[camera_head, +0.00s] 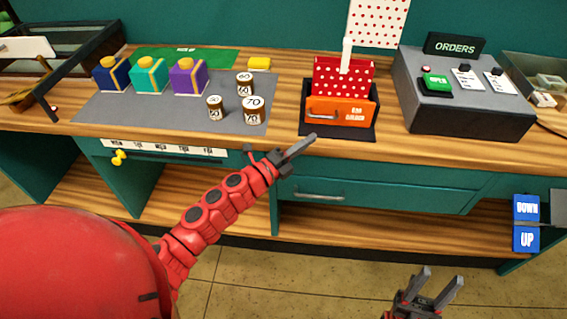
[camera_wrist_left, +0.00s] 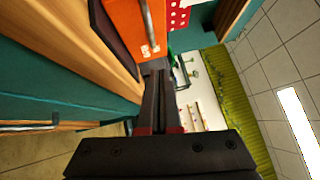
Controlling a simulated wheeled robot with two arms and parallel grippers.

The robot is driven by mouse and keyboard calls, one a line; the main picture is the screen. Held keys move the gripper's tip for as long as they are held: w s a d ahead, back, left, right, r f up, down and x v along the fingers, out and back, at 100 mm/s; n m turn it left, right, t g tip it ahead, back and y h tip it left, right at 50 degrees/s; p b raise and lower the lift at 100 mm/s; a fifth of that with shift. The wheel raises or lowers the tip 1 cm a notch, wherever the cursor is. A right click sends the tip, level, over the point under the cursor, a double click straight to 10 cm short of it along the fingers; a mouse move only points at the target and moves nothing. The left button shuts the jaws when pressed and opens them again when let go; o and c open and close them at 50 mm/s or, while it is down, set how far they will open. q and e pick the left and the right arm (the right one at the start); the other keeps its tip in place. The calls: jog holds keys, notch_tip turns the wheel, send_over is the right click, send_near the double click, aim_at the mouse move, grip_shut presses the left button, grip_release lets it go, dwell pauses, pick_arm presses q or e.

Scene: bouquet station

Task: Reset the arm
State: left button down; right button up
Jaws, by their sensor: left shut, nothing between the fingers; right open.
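My left gripper (camera_head: 300,148) is shut and empty at the front edge of the counter, below and left of the orange box. It also shows in the left wrist view (camera_wrist_left: 156,72), with its fingers together and the orange box just beyond. My right gripper (camera_head: 438,284) is open and empty at the bottom right of the head view, low over the floor in front of the counter. My red left arm reaches in from the lower left.
An orange box (camera_head: 341,112) with a red dotted bag (camera_head: 343,78) stands on a dark mat. Blue, teal and purple boxes (camera_head: 189,78) and several weights (camera_head: 254,110) sit on a grey mat (camera_head: 170,117). A grey ORDERS console (camera_head: 466,112) stands right. A blue DOWN/UP panel (camera_head: 526,224) hangs lower right.

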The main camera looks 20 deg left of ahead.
pick_arm(q)
jog(key=v, duration=0.7)
jog(key=shift+a+f+b, duration=0.15)
jog(key=shift+f+b, duration=0.25)
jog(key=shift+b, duration=0.05)
